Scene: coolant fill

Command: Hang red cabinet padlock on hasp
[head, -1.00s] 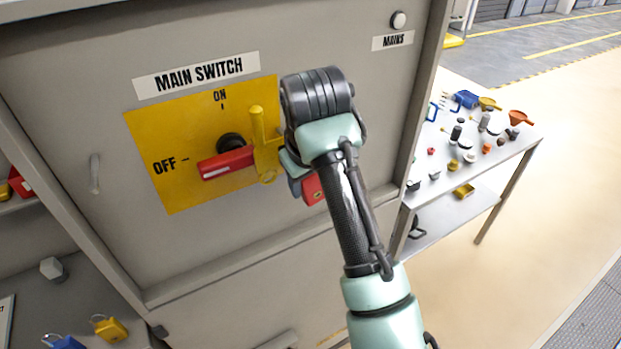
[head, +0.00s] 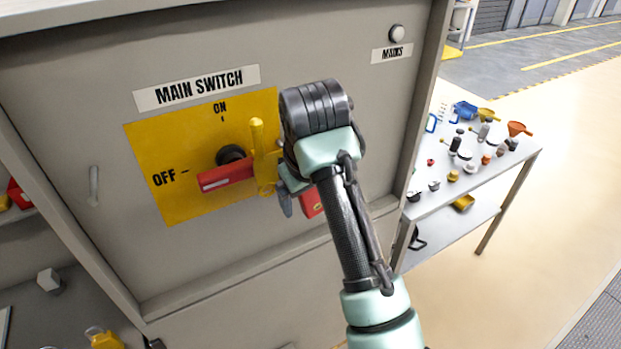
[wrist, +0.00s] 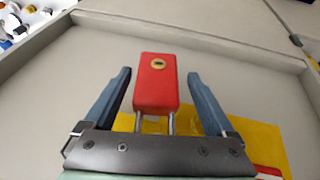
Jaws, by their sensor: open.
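The red padlock (wrist: 157,84) is between the spread fingers of my gripper (wrist: 159,75) in the wrist view, with a gap on each side. Its brass keyhole face shows, and its two shackle legs run down behind the gripper body. In the head view the padlock (head: 312,204) is partly hidden behind my arm, right of the yellow hasp (head: 264,158). The hasp stands upright beside the red switch handle (head: 227,175), which points toward OFF. The shackle's top is hidden, so I cannot tell whether it passes through the hasp.
The grey cabinet (head: 330,50) has a raised frame around its recessed panel. A table (head: 440,195) with several small items stands to the right. A yellow padlock (head: 105,340) shows at lower left. Open floor lies at far right.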

